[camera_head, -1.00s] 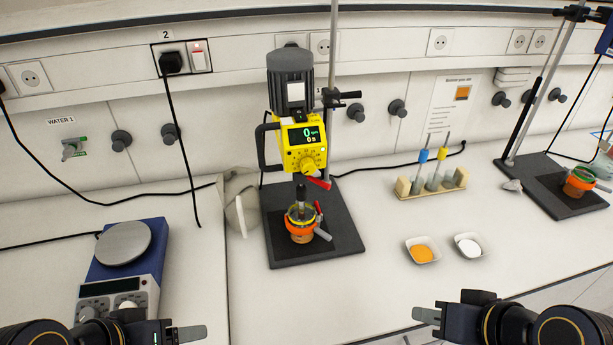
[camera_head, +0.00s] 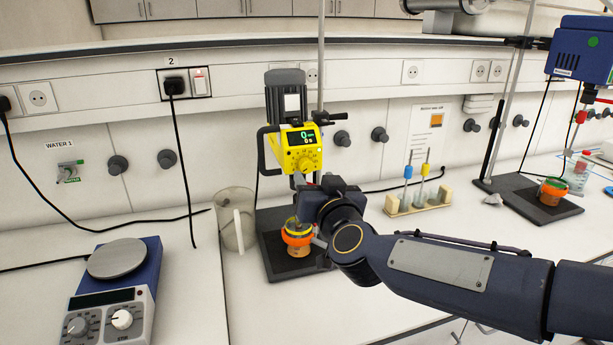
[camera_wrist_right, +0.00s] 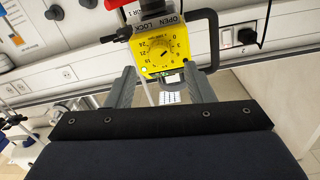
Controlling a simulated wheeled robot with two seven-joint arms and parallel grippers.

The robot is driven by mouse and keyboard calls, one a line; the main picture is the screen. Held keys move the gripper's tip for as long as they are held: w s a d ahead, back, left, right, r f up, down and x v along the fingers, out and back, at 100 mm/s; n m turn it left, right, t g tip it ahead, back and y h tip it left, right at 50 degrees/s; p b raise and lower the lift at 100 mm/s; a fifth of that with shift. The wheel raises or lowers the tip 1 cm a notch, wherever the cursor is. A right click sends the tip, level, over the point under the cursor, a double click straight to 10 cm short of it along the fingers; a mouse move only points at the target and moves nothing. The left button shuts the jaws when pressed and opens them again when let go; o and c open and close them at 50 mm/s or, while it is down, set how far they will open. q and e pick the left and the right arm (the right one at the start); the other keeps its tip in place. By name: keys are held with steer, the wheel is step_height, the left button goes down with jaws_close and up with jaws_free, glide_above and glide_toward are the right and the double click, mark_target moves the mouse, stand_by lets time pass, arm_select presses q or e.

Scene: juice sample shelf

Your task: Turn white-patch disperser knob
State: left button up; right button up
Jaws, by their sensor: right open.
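The yellow disperser (camera_head: 299,139) has a grey motor with a white patch (camera_head: 291,103) and a lit display. Its round yellow dial knob (camera_head: 306,161) is on the lower front; in the right wrist view the knob (camera_wrist_right: 158,50) shows with numbers around it. My right gripper (camera_head: 306,183) is just below and in front of the knob. In the right wrist view its open fingers (camera_wrist_right: 160,86) point towards the yellow housing, with the knob beyond and between them. I see no contact. My left gripper is out of view.
An orange-banded jar (camera_head: 298,246) stands on the dark base plate (camera_head: 272,268) under the disperser, partly hidden by my right arm. A clear jug (camera_head: 234,220) stands left of it. A hotplate (camera_head: 118,257) is at front left. A tube rack (camera_head: 418,204) stands to the right.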

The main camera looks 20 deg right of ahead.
mark_target(308, 168)
steer(key=w, duration=0.4)
steer(key=shift+w, duration=0.1)
steer(key=c, duration=1)
